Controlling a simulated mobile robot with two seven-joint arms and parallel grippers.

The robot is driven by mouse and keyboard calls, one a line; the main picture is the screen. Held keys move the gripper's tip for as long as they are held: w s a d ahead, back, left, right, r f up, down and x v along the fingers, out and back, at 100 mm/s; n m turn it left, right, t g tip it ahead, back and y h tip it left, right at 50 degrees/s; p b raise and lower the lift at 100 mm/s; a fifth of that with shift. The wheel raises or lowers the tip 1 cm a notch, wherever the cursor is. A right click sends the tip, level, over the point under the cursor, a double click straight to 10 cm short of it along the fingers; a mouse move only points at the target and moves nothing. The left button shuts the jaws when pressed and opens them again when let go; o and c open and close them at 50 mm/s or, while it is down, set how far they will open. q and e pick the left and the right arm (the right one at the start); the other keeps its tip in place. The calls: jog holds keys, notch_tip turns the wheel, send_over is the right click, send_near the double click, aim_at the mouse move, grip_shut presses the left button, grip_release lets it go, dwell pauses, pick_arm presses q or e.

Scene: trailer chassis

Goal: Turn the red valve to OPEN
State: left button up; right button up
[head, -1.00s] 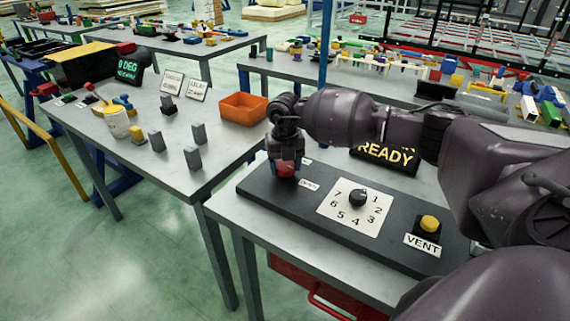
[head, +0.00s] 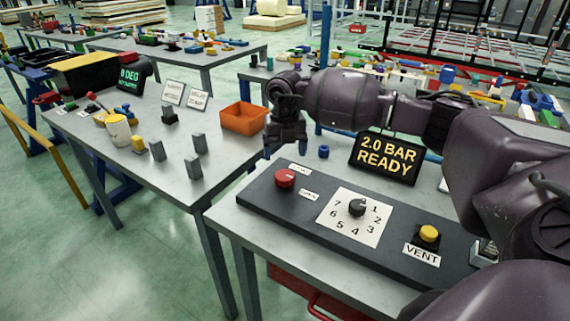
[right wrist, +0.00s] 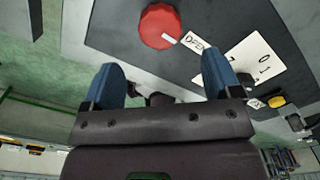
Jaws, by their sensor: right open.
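The red valve (head: 285,178) is a round knob on the left end of the dark panel (head: 262,192). Two white labels lie beside it, and the nearer one (head: 309,195) seems to read OPEN. In the right wrist view the valve (right wrist: 160,26) has a white mark on its rim facing the OPEN label (right wrist: 194,43). My right gripper (head: 285,148) is open and empty, above and behind the valve, apart from it. Its blue fingers (right wrist: 162,75) are spread wide in the right wrist view. My left gripper is not in view.
The panel also carries a black dial (head: 357,207) on a numbered plate and a yellow VENT button (head: 429,233). A display (head: 386,157) behind reads 2.0 BAR READY. An orange bin (head: 244,118) and several grey blocks stand on the left table.

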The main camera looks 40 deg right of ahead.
jog(key=shift+r, duration=1.5)
